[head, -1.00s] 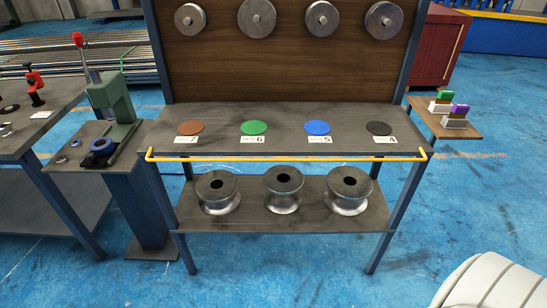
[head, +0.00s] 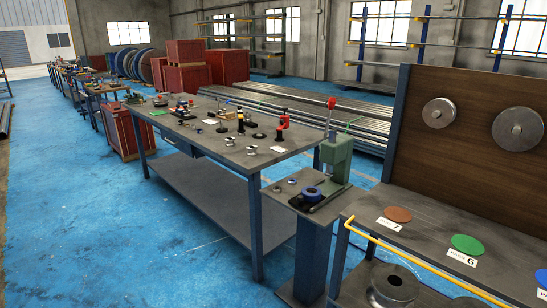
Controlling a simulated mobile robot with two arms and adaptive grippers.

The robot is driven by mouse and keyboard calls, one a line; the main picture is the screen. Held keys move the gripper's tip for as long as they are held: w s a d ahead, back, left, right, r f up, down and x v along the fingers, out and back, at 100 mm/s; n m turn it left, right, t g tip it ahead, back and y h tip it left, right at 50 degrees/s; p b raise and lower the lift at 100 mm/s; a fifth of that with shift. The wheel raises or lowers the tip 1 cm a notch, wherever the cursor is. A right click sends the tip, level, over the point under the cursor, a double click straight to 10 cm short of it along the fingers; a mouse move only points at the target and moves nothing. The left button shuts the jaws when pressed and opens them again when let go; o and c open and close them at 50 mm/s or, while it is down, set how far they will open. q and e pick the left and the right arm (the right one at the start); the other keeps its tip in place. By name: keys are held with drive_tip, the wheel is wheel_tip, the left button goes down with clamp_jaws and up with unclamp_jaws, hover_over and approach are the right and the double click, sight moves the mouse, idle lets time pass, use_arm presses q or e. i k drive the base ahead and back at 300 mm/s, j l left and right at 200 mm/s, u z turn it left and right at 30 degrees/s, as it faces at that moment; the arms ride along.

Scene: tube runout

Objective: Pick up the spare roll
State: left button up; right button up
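A grey metal roll (head: 392,285) with a dark centre hole stands on the rack's lower shelf at the bottom right of the head view. The top edge of a second roll (head: 470,302) shows beside it, mostly cut off by the frame. I cannot tell which roll is the spare one. The rack's upper shelf (head: 425,232) holds a brown disc (head: 398,214) by a card marked 7 and a green disc (head: 468,244) by a card marked 6. A blue disc is cut off at the right edge. Neither gripper is in view.
A yellow rail (head: 412,258) runs along the rack's front edge. Left of the rack stand a green press (head: 337,158) with a blue ring (head: 312,193) and a long workbench (head: 205,146) with small parts. Open blue floor (head: 95,220) lies at the left.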

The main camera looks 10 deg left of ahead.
sight(230, 141)
drive_tip(key=i+j+u, duration=0.15)
drive_tip(key=u, duration=0.2)
drive_tip(key=i+j+u, duration=0.15)
drive_tip(key=u, duration=0.2)
